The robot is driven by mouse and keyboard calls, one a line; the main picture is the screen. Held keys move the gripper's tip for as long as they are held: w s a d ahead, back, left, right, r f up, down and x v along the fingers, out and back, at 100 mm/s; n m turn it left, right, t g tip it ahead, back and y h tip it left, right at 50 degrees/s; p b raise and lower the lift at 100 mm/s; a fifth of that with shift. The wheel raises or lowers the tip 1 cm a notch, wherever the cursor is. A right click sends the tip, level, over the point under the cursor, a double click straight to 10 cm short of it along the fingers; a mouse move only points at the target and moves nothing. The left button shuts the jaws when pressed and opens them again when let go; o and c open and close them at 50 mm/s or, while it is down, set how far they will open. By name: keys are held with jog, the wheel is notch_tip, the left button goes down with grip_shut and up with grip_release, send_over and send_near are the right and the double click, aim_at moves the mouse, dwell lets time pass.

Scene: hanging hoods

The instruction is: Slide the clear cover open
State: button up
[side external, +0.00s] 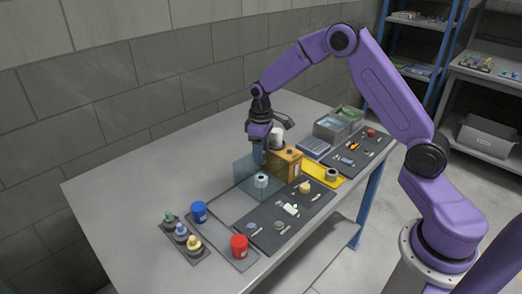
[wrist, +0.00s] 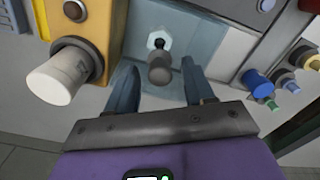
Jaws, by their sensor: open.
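The clear cover (side external: 245,168) is a bluish see-through box on the grey bench, beside a yellow block. It also shows in the wrist view as a pale blue panel (wrist: 205,40). A short grey knob (wrist: 159,70) stands out in the wrist view, with a pale hexagonal piece behind it. My gripper (side external: 260,162) points down at the cover. In the wrist view my gripper (wrist: 160,92) is open, with one finger on each side of the knob and visible gaps between. Whether the fingertips touch the cover cannot be told.
The yellow block (side external: 286,164) with a white cylinder (wrist: 58,77) stands close beside my gripper. A blue canister (side external: 199,211), a red canister (side external: 239,246) and small bottles stand at the front left. Dark trays (side external: 262,238) hold small parts. The left of the bench is bare.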

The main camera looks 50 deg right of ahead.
grip_shut()
jog(key=a, duration=1.3)
jog(key=shift+a, duration=0.1)
grip_release()
notch_tip(320, 180, up, 17)
jog(key=shift+r, duration=0.2)
